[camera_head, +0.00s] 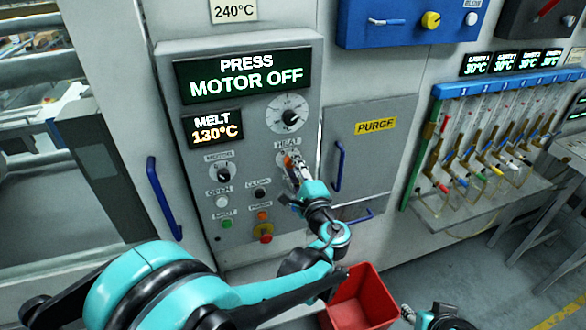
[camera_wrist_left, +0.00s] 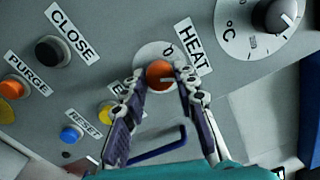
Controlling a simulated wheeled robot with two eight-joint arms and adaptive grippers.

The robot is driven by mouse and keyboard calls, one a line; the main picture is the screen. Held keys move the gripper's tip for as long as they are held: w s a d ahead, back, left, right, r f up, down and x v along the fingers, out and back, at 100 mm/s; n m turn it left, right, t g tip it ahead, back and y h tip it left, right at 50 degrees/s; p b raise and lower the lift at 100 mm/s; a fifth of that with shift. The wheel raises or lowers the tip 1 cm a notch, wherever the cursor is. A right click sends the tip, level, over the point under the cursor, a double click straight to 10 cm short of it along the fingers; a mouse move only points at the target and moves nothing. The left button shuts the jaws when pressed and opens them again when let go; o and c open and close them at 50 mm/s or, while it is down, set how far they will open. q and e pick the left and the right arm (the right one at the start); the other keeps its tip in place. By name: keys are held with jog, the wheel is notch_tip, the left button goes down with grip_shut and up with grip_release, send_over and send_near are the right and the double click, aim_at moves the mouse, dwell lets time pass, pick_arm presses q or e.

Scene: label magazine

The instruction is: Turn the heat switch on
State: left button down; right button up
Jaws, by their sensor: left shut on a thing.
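The heat switch is an orange knob (camera_wrist_left: 159,75) on a white round dial under the HEAT label (camera_wrist_left: 195,48). In the head view the knob (camera_head: 287,160) is mostly covered by my left gripper. My left gripper (camera_head: 291,166) is at the grey control panel (camera_head: 247,135). In the left wrist view its two fingers (camera_wrist_left: 160,79) are shut on the knob, one on each side. My right gripper (camera_head: 408,313) is partly in view at the bottom, far from the panel.
The panel screen (camera_head: 243,75) reads PRESS MOTOR OFF, and another (camera_head: 212,129) reads MELT 130°C. A black motor knob (camera_head: 222,173) and several buttons lie nearby. A PURGE door (camera_head: 365,150) with a blue handle is at right. A red bin (camera_head: 362,300) stands below.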

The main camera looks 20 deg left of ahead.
pick_arm(q)
jog(key=shift+f+m, duration=0.1)
jog(key=shift+m, duration=0.5)
jog(key=c, duration=1.2)
grip_release()
jog(key=v, duration=1.2)
